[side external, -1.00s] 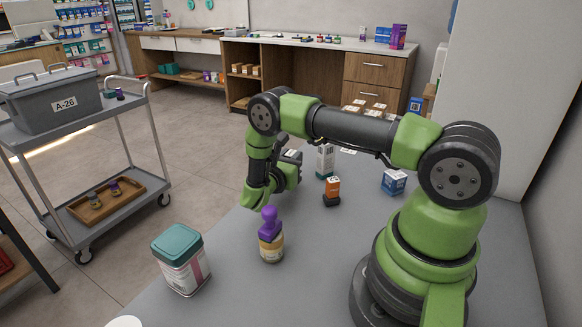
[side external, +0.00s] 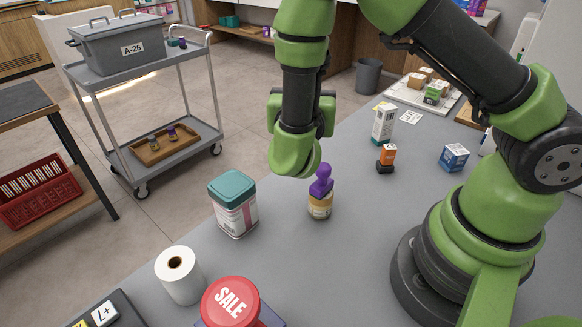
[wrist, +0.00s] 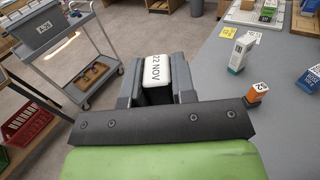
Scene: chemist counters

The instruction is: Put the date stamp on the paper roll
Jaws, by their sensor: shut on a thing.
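The paper roll (side external: 180,280) stands upright on the grey counter (side external: 270,262) at lower left in the side view, its core hole facing up. My gripper (wrist: 158,92) is shut on the date stamp, whose white top (wrist: 165,71) reads "22 NOV" in the wrist view. The side view shows my wrist (side external: 296,152) above the counter's far edge, beyond the roll; it hides the fingers and the stamp there. The stamp's underside is not visible. The roll is out of the wrist view.
A teal-lidded tin (side external: 236,215) stands between the roll and a purple-topped jar (side external: 320,203). An orange-black block (side external: 386,158), a white carton (side external: 383,126) and a blue box (side external: 454,157) stand farther right.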

